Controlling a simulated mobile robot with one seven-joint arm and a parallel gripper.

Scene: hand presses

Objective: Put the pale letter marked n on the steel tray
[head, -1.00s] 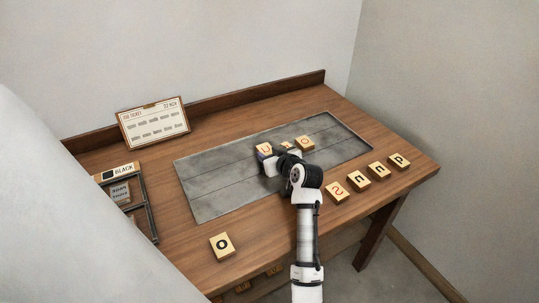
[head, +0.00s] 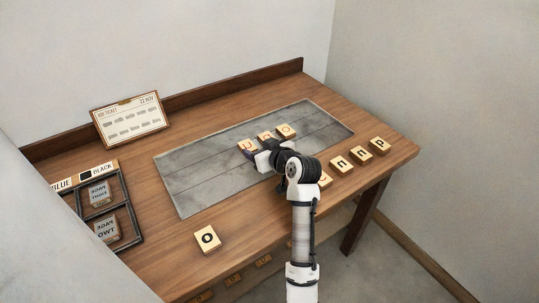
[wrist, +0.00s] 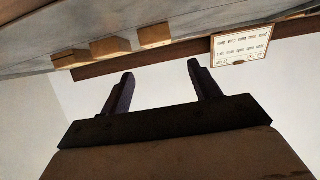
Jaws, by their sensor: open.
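The steel tray (head: 185,185) is a grey plate let into the wooden table. Three pale letter blocks stand in a row on it: one like u (head: 248,146), a middle one (head: 265,138) with its mark partly unclear, and one like o (head: 286,131). My gripper (head: 257,158) is just in front of this row, open. In the wrist view its two fingers (wrist: 160,85) are apart with nothing between them, and the blocks (wrist: 110,47) are beyond the tips. Two blocks on the right, (head: 341,163) and (head: 360,156), look like n or u.
A block like p or d (head: 379,146) ends the right-hand row; another (head: 325,179) is partly hidden by my arm. An o block (head: 207,240) lies at the front. A ticket card (head: 130,120) stands behind, and a dark frame (head: 138,235) is at left.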

